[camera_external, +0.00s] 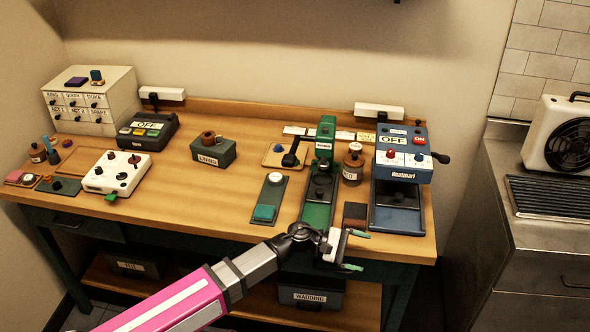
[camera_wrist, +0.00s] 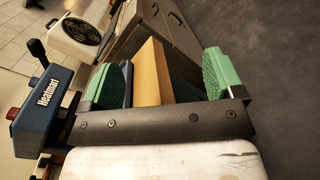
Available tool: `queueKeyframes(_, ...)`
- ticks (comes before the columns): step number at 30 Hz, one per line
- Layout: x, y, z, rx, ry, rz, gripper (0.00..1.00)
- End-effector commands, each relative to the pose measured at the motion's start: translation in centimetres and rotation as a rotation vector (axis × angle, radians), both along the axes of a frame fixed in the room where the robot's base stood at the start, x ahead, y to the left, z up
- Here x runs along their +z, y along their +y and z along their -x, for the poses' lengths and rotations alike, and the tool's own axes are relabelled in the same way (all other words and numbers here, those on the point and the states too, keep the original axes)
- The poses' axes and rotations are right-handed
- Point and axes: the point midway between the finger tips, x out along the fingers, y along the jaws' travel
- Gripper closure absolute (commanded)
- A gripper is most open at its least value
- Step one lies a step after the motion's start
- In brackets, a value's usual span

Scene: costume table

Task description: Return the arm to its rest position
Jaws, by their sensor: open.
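My arm, with a pink and grey link, reaches in from the bottom of the external view. My gripper (camera_external: 355,251) is at the front edge of the wooden table (camera_external: 184,203), near the blue machine. Its green-tipped fingers are spread apart, with nothing between them. In the wrist view my gripper (camera_wrist: 158,82) is also open and empty, its two green fingers wide apart. The table edge (camera_wrist: 151,72) shows behind the gap between them. I cannot tell the exact height of the gripper over the table.
The blue machine (camera_external: 403,152) with a black handle and the green press (camera_external: 322,150) stand close behind my gripper. Left of them are a flat teal-topped pad (camera_external: 264,213), a white control box (camera_external: 116,172) and a drawer cabinet (camera_external: 93,98). A metal counter (camera_external: 540,235) stands right.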

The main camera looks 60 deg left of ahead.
Motion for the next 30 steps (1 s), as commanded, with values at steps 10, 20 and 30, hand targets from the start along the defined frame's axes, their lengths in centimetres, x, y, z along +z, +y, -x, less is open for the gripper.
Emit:
queueKeyframes(10, -9.2, -3.3, 3.8, -0.119, -0.075, -0.377, 0.13)
queueKeyframes(20, -22.9, -1.0, 11.0, -0.428, -0.147, -0.975, 0.13)
queueKeyframes(30, -34.1, 5.7, 20.9, -1.014, -0.202, -1.535, 0.13)
